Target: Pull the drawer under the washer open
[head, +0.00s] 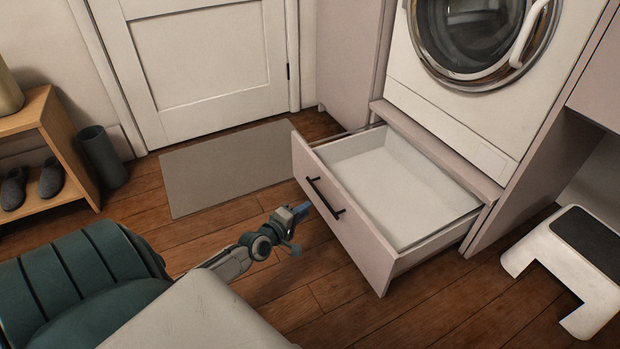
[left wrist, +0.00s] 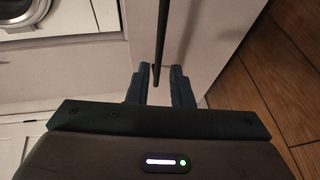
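The drawer (head: 345,215) under the washer (head: 450,90) stands pulled well out, and its white inside looks empty. Its pale front carries a black bar handle (head: 325,198). My left gripper (head: 300,212) is just in front of the drawer front, close to the handle. In the left wrist view the two dark blue fingers (left wrist: 160,88) are apart, and the handle (left wrist: 162,45) runs down to the gap between them. I see no finger pressing on the handle; whether they touch I cannot tell. My right gripper is not in view.
A white step stool (head: 545,245) with a dark top stands right of the drawer. A grey mat (head: 225,165) lies before the white door (head: 205,60). A wooden shoe rack (head: 60,140) and a dark bin (head: 102,155) stand at the left. The wooden floor before the drawer is clear.

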